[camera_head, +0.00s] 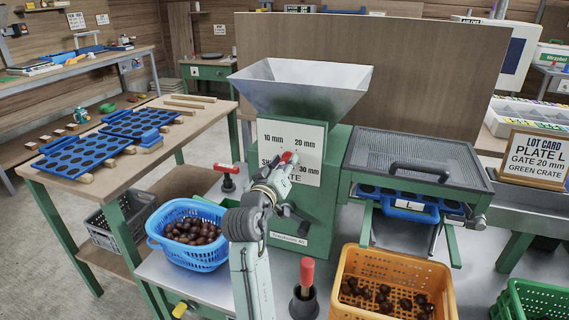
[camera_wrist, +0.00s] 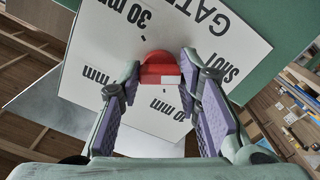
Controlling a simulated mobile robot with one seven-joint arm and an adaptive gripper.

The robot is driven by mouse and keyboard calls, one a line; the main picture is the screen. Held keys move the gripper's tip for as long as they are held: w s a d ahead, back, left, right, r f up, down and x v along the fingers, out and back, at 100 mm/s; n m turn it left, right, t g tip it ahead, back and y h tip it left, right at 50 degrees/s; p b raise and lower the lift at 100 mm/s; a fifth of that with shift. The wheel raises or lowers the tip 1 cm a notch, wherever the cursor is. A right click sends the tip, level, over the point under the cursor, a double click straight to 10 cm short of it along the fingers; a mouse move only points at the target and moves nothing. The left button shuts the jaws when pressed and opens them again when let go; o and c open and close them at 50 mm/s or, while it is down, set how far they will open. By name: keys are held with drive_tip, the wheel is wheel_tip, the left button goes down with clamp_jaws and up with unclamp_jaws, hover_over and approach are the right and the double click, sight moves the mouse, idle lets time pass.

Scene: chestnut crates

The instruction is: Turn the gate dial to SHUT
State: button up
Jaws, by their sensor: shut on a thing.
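The gate dial is a red knob (camera_head: 288,157) on a white plate (camera_head: 311,143) on the front of the green machine (camera_head: 343,160). The plate reads 10 mm, 20 mm, 30 mm and SHUT, with the last partly hidden by my arm in the head view. My gripper (camera_head: 279,171) reaches the dial from the front. In the wrist view, my gripper (camera_wrist: 161,78) has its purple-padded fingers on either side of the red knob (camera_wrist: 158,66), shut on it. A white mark shows on the knob, but I cannot tell which marking it points to.
A steel hopper (camera_head: 300,87) tops the machine. A blue basket (camera_head: 187,259) of chestnuts stands left and an orange crate (camera_head: 397,264) front right. A red-topped handle (camera_head: 307,272) stands near my arm.

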drive_tip(key=o, duration=1.1)
drive_tip(key=shift+o, duration=0.2)
drive_tip(key=v, duration=1.2)
